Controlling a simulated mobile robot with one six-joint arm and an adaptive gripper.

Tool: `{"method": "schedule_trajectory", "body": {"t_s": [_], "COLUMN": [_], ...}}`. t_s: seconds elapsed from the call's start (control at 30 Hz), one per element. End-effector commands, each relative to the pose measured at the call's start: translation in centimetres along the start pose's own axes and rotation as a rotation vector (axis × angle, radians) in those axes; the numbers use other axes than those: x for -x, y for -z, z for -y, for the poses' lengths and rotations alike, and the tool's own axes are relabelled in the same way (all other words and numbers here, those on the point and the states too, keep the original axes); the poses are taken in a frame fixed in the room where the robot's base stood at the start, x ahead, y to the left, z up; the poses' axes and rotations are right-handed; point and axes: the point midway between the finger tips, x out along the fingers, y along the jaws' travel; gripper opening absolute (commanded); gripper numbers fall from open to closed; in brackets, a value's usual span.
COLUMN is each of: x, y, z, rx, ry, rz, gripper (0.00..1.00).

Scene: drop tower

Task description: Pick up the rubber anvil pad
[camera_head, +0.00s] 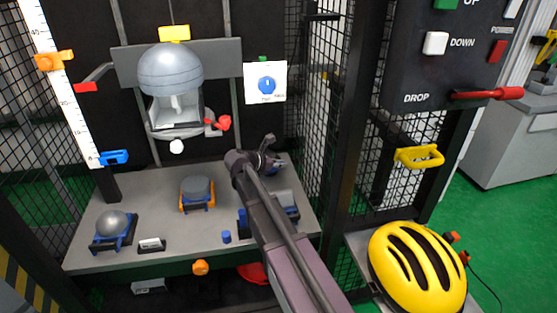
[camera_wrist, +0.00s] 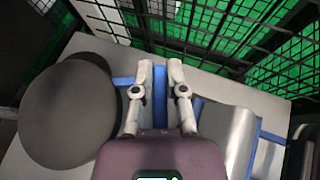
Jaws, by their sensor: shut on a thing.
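My gripper (camera_head: 268,150) is low over the right part of the grey table, fingers toward the cage. In the wrist view, its fingers (camera_wrist: 158,72) stand on both sides of a narrow blue part (camera_wrist: 159,95). A thick dark round pad (camera_wrist: 65,115), which looks like the rubber anvil pad, lies left of the fingers, with blue beside it. A grey block (camera_wrist: 228,135) in a blue holder (camera_wrist: 262,150) is to the right. I cannot tell which piece the blue part belongs to. My arm hides much of this spot in the head view.
A grey cylinder (camera_head: 197,188) sits in an orange holder, a dome (camera_head: 113,223) in a blue one. A headform (camera_head: 170,75) hangs above. Wire mesh (camera_head: 318,100) stands close on the right. A yellow helmet (camera_head: 416,265) lies at lower right.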

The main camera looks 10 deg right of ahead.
Motion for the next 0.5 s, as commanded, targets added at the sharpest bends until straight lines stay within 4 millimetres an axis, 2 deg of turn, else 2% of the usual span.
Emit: {"method": "schedule_trajectory", "body": {"t_s": [0.03, 0.2, 0.5], "x": [0.9, 3.0, 5.9], "y": [0.2, 0.8, 1.7], "z": [1.6, 4.9, 9.1], "rx": [0.000, 0.000, -0.001], "ry": [-0.002, -0.002, -0.002], "rz": [0.001, 0.001, 0.002], "gripper": [0.00, 0.00, 0.00]}}
